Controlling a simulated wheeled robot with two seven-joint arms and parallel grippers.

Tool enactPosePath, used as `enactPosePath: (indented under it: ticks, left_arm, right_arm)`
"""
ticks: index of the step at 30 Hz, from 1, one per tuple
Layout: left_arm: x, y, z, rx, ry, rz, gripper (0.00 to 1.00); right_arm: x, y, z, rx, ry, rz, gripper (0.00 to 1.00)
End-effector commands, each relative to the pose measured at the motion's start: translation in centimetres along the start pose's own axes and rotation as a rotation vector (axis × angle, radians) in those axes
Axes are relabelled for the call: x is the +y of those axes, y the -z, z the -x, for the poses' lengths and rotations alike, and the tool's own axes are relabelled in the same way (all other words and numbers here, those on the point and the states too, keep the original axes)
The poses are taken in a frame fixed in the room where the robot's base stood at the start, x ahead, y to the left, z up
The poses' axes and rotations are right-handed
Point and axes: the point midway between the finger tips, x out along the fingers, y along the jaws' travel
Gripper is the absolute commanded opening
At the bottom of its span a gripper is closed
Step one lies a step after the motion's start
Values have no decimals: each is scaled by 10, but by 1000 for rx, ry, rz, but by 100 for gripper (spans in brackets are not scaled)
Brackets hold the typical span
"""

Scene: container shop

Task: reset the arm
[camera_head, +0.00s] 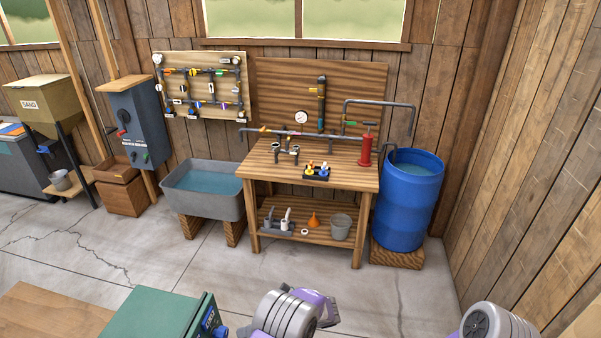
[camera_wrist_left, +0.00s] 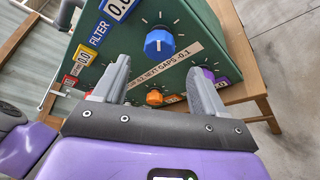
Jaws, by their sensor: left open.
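My left gripper (camera_wrist_left: 155,68) is open in the left wrist view, with its two grey fingers apart and nothing visible between them. The fingers are in front of the sloped green panel of a control box (camera_wrist_left: 215,50), which has a blue knob (camera_wrist_left: 160,43) and an orange knob (camera_wrist_left: 154,98). Whether a finger touches the panel I cannot tell. In the head view my left arm (camera_head: 285,312), grey and purple, is at the bottom middle, right of the green box (camera_head: 155,315). Part of my right arm (camera_head: 495,322) shows at the bottom right; its gripper is out of view.
A wooden workbench (camera_head: 315,178) with pipes stands at the back. A grey water trough (camera_head: 205,203) is left of it and a blue barrel (camera_head: 408,205) right of it. A sand hopper (camera_head: 45,100) stands far left. The concrete floor (camera_head: 300,270) before the bench is clear.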

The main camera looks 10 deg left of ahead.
Motion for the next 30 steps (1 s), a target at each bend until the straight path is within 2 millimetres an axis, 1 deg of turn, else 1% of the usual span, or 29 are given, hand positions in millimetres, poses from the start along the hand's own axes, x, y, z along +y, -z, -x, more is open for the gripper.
enactPosePath:
  ticks: [2,5,7,8,9,10,11,12,15,18,21,24,27,30]
  left_arm:
    - [-8,11,-9,37,20,5,72]
    - [-32,45,-30,153,87,40,72]
    - [-52,82,-46,288,145,92,72]
    - [-61,101,-52,357,167,123,72]
    - [-71,126,-58,455,191,170,72]
    - [-78,145,-60,531,205,209,72]
    - [-85,163,-62,607,215,252,72]
    - [-92,185,-62,709,221,313,72]
    - [-106,236,-55,969,201,485,72]
    - [-116,275,-42,1220,133,682,72]
    - [-125,302,-27,1454,18,899,72]
    - [-132,316,-16,1661,-135,1132,72]
    - [-137,322,-12,1819,-303,1356,72]
    - [-140,321,-13,1924,-447,1541,72]
  right_arm:
    - [1,0,-4,0,0,0,72]
    - [5,1,-13,0,0,0,72]
    - [8,1,-22,0,0,0,72]
    - [10,1,-26,0,0,0,72]
    - [12,1,-31,0,0,0,72]
    - [13,2,-35,0,0,0,72]
    - [15,2,-39,0,0,0,72]
    - [16,2,-44,0,0,0,72]
    - [21,2,-56,0,0,0,72]
    - [26,3,-69,0,0,0,72]
    - [30,4,-81,0,0,0,72]
    - [35,4,-93,0,0,0,72]
    - [39,4,-103,0,0,0,72]
    - [41,5,-110,0,0,0,72]
